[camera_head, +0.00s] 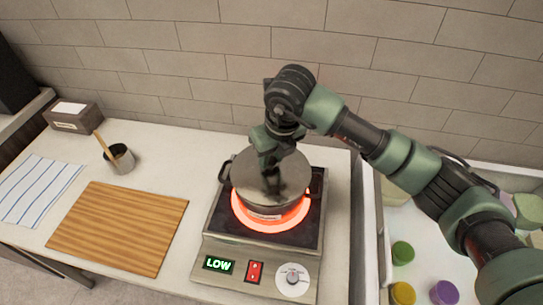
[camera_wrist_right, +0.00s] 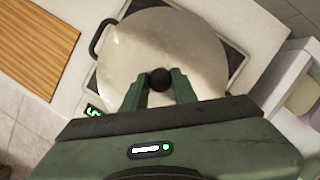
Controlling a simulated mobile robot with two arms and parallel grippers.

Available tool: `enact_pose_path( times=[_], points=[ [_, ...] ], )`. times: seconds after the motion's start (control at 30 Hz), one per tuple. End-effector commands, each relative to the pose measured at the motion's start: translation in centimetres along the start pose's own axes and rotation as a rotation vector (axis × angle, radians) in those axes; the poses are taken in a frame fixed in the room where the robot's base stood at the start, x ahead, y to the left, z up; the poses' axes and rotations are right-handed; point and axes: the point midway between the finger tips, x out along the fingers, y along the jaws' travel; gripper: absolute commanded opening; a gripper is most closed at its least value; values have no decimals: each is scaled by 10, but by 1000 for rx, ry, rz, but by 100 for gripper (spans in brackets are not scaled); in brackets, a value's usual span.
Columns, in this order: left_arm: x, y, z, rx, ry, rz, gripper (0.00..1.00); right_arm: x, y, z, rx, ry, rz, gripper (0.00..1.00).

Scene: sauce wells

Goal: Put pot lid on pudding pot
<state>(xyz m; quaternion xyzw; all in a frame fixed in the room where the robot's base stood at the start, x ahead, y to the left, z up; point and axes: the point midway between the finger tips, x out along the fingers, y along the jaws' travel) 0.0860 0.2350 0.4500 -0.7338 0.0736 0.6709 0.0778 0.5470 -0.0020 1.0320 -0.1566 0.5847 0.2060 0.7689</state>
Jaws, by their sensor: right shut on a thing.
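The pudding pot (camera_head: 270,203) stands on a glowing burner, with a dark handle on either side. The grey metal pot lid (camera_head: 294,173) lies over the pot's top, and no clear gap shows between them. In the right wrist view the round lid (camera_wrist_right: 190,50) covers the pot's opening, and one pot handle sticks out at the left. My right gripper (camera_head: 272,180) is above the lid. Its two fingers (camera_wrist_right: 160,82) are shut on the lid's black knob. The pot's inside is hidden by the lid. My left gripper is not in view.
The hot plate (camera_head: 223,250) shows LOW, a red switch and a dial. A wooden board (camera_head: 120,225), striped cloth (camera_head: 35,190), cup with a stick (camera_head: 120,158) and small box (camera_head: 73,115) are at the left. A bin with colored lids (camera_head: 403,252) is at the right.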

Motion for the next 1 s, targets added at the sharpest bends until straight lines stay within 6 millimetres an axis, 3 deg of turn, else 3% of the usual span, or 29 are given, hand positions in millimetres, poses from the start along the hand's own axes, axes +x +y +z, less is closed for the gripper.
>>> enact_pose_path(
  times=[1.0],
  points=[
    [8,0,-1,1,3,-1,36,2,0,0,0,-1,0,0]
  ],
)
